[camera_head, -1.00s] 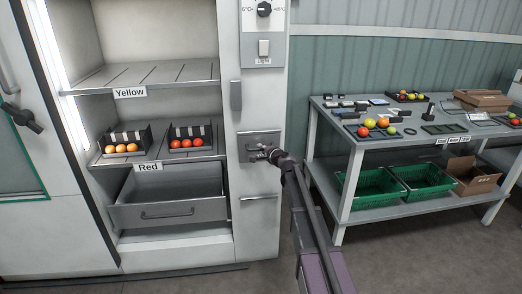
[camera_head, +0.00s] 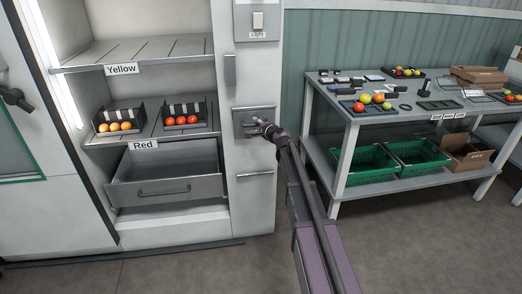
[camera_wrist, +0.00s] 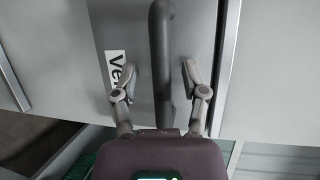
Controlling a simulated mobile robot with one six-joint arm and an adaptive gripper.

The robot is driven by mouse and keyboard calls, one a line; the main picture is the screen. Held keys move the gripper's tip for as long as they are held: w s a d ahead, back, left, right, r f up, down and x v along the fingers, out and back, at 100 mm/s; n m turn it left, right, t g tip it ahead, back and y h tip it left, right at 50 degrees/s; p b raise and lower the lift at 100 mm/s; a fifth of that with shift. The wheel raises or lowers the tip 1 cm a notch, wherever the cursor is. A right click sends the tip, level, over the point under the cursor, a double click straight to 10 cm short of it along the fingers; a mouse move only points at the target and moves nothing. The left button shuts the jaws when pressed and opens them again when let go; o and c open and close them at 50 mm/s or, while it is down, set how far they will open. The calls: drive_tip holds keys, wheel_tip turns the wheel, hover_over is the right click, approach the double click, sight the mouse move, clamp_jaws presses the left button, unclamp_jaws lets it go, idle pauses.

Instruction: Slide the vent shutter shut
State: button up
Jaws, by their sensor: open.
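The vent shutter panel (camera_head: 243,113) is a small grey plate on the white cabinet's right column, below the light switch. My gripper (camera_head: 259,124) is at its front and hides part of it. In the wrist view the grey shutter plate (camera_wrist: 104,20) carries a label starting "Ve", partly hidden. A dark bar handle (camera_wrist: 161,40) runs up and down the picture there. My gripper (camera_wrist: 160,75) is open, with one finger on each side of the handle and gaps showing between. How far the shutter is open cannot be told.
An open drawer (camera_head: 165,190) juts from the cabinet at left, below shelves with tomato trays (camera_head: 183,120). A slim vertical handle (camera_head: 230,71) and a horizontal one (camera_head: 254,174) are close to the shutter. A table (camera_head: 345,123) with trays and green crates (camera_head: 365,178) stands at right.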

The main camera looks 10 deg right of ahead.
drive_tip(key=shift+f+b, duration=5.2)
drive_tip(key=shift+f, duration=0.25)
drive_tip(key=r+p+v, duration=0.1)
drive_tip(key=p+v, duration=0.2)
drive_tip(key=v, duration=1.1)
drive_tip(key=s+a+r+n+g+p, duration=0.4)
drive_tip(key=s+p, duration=0.4)
drive_tip(key=p, duration=0.4)
drive_tip(key=s+a+r+n+g+h+p, duration=0.1)
drive_tip(key=s+a+r+n+g+p, duration=0.3)
drive_tip(key=s+r+p, duration=0.4)
drive_tip(key=shift+s+r+n+g+p, duration=0.3)
drive_tip(key=shift+r+n+g+p, duration=0.7)
drive_tip(key=shift+p, duration=1.55)
drive_tip(key=shift+f+n, duration=0.4)
